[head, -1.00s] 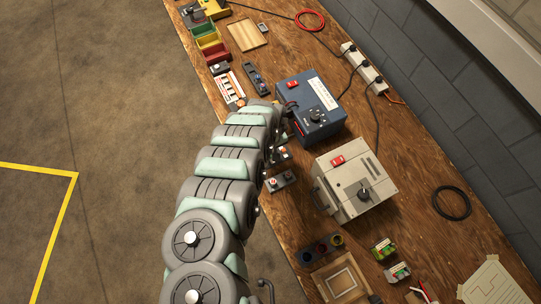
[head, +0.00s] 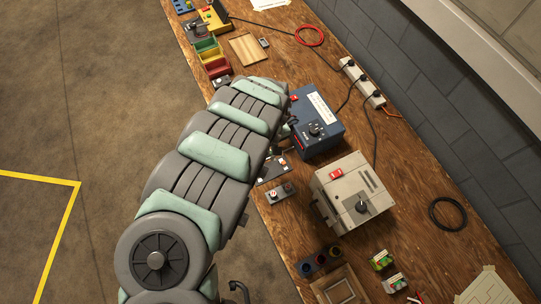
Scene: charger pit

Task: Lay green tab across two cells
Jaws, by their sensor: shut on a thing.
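My arm reaches over the left edge of the wooden bench (head: 405,240), and its far end lies beside the blue box (head: 316,108). My gripper is hidden behind my own arm, so its jaws and anything in them do not show. I cannot make out the green tab or the two cells. A small dark board (head: 272,168) with white and red spots lies partly covered just below the arm's end.
A grey box (head: 352,193) with a red switch stands right of a small block with buttons (head: 281,192). Coloured bins (head: 208,55) and a wooden board (head: 249,49) lie at the back. A power strip (head: 362,84) runs along the wall. Three dark cups (head: 320,260) stand in front.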

